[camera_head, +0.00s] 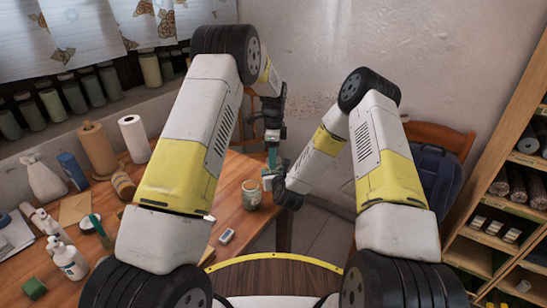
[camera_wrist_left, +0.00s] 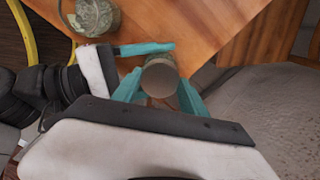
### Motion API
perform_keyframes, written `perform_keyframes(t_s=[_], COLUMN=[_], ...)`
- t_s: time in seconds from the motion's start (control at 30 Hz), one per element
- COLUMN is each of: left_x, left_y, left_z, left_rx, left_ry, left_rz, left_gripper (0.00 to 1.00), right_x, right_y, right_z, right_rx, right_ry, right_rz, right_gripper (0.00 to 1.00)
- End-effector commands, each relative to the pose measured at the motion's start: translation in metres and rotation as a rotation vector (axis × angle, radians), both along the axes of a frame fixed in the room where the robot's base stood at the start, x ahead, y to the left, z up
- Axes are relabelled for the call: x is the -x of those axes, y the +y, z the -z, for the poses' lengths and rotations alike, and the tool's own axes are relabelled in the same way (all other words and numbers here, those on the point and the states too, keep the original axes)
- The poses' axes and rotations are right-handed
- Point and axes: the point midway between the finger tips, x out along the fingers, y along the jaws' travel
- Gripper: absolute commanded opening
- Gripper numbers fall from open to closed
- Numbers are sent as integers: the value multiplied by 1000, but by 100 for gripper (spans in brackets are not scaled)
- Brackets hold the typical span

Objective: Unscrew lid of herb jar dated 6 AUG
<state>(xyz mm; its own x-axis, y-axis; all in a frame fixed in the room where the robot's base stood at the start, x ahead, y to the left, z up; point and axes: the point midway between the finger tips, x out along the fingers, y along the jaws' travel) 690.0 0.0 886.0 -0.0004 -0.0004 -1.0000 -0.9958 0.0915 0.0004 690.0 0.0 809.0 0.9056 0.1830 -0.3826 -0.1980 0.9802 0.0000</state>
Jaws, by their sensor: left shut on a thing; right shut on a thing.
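My left gripper (camera_head: 272,158) points down beyond the table's right edge. In the left wrist view its teal fingers (camera_wrist_left: 160,85) are shut on the round, grey-brown lid (camera_wrist_left: 160,76) of a jar. My right gripper (camera_head: 274,180) comes in from the right, just below, and is shut on that jar (camera_head: 267,183). One of its teal fingers shows beside the lid in the left wrist view. The jar's body is mostly hidden under the lid and between the grippers. No date is readable on it.
Another glass herb jar (camera_head: 252,194) stands on the wooden table (camera_head: 232,184), near its right edge; it also shows in the left wrist view (camera_wrist_left: 97,16). A small grey-white item (camera_head: 227,236) lies nearer. Bottles and paper rolls stand left. A chair with a blue backpack (camera_head: 436,178) stands right.

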Motion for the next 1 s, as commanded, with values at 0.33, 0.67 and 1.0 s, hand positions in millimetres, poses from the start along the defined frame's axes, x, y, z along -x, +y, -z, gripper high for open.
perform_keyframes(t_s=[0.33, 0.67, 1.0], left_x=[0, -1, -1], left_y=[-1, -1, 0], left_z=[-1, -2, -2], left_rx=[0, 1, 2], left_ry=[-3, -3, -4], left_rz=[-826, -1631, -2472], left_gripper=[2, 2, 2], right_x=[0, 0, 0], right_y=[1, 1, 1], right_z=[0, 0, 0], right_rx=[-1, 0, 0], right_ry=[-1, 0, 0], right_rz=[-1, -1, -1], right_gripper=[0, 0, 0])
